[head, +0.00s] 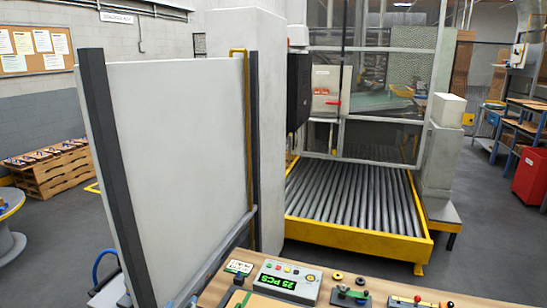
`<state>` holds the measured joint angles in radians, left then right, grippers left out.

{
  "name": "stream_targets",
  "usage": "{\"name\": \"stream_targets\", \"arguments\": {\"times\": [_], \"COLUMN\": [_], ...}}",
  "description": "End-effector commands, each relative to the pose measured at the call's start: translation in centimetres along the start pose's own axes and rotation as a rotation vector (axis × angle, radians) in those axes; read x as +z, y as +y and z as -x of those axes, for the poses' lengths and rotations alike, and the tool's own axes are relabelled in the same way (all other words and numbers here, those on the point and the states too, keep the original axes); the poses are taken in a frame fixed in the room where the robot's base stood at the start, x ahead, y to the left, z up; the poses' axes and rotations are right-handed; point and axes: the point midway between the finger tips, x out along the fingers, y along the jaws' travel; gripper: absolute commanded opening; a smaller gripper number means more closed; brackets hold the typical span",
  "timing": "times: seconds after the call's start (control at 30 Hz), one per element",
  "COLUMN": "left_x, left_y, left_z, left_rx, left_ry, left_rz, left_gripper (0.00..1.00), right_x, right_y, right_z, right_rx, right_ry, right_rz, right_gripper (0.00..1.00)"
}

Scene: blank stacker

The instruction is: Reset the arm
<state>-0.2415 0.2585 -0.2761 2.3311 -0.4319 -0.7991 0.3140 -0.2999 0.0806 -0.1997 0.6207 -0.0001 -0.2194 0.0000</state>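Neither of my grippers is in the head view, and no part of an arm can be made out clearly. The blank stacker stands ahead, with a grey column (242,130), a glazed guard enclosure (385,70) and a yellow-framed roller bed (355,203). A wooden control desk (225,284) runs along the bottom edge. The desk's near part is cut off.
A large white panel with dark posts (175,150) fills the left foreground. Wooden pallets (55,167) lie at the far left, with a cable reel (10,225) nearer. A red bin (531,176) and shelving stand at the right. Grey floor is open right of the roller bed.

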Motion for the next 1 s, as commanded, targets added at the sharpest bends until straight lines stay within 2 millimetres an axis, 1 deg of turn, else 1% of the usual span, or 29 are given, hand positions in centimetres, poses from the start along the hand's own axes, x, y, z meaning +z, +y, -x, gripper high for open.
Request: {"name": "stream_targets", "arguments": {"times": [0.03, 0.07, 0.1, 0.17, 0.2, 0.3, 0.37, 0.4, 0.5, 0.63, 0.7, 0.87, 0.97, 1.0], "left_x": [3.9, 6.0, 8.7, 12.1, 14.1, 17.9, 19.6, 20.6, 22.7, 24.8, 26.6, 30.8, 34.0, 35.5], "left_y": [0.0, 0.1, 0.3, 0.8, 1.2, 2.2, 2.8, 3.1, 4.0, 5.2, 5.7, 7.0, 7.9, 8.3], "left_z": [1.2, 2.0, 3.2, 5.2, 6.6, 9.9, 11.9, 13.2, 16.3, 20.4, 19.3, 17.4, 16.5, 16.1], "left_rx": [0.002, 0.007, 0.018, 0.038, 0.055, 0.099, 0.127, 0.146, 0.194, 0.261, 0.262, 0.265, 0.269, 0.27], "left_ry": [-0.127, -0.201, -0.294, -0.419, -0.493, -0.648, -0.726, -0.776, -0.885, -1.014, -1.021, -1.037, -1.051, -1.057], "left_rz": [0.023, 0.032, 0.041, 0.053, 0.057, 0.066, 0.069, 0.07, 0.074, 0.076, 0.072, 0.069, 0.067, 0.066], "left_gripper": [0.39, 0.39, 0.39, 0.39, 0.39, 0.39, 0.39, 0.39, 0.39, 0.39, 0.39, 0.39, 0.39, 0.39], "right_x": [0.0, 0.0, 0.0, 0.0, 0.0, 0.0, 0.0, 0.0, 0.0, 0.0, -0.1, 0.0, 0.0, 0.0], "right_y": [0.0, 0.0, 0.0, 0.0, 0.0, 0.0, 0.0, 0.0, 0.0, 0.0, 0.0, 0.0, 0.0, 0.0], "right_z": [0.0, 0.0, 0.0, 0.0, 0.0, 0.0, 0.0, 0.0, 0.0, 0.0, 0.0, 0.0, 0.0, 0.0], "right_rx": [0.0, 0.0, 0.0, 0.0, 0.0, 0.0, 0.0, 0.0, 0.0, 0.0, 0.0, 0.0, 0.0, 0.0], "right_ry": [0.0, 0.001, 0.001, 0.001, 0.001, 0.001, 0.0, 0.0, 0.0, 0.0, 0.001, -0.001, -0.001, -0.001], "right_rz": [0.0, 0.0, 0.0, 0.0, 0.0, 0.0, 0.0, 0.0, 0.0, 0.0, 0.0, 0.0, 0.0, 0.0], "right_gripper": [0.4, 0.4, 0.4, 0.4, 0.4, 0.4, 0.4, 0.4, 0.4, 0.4, 0.4, 0.4, 0.4, 0.4]}}
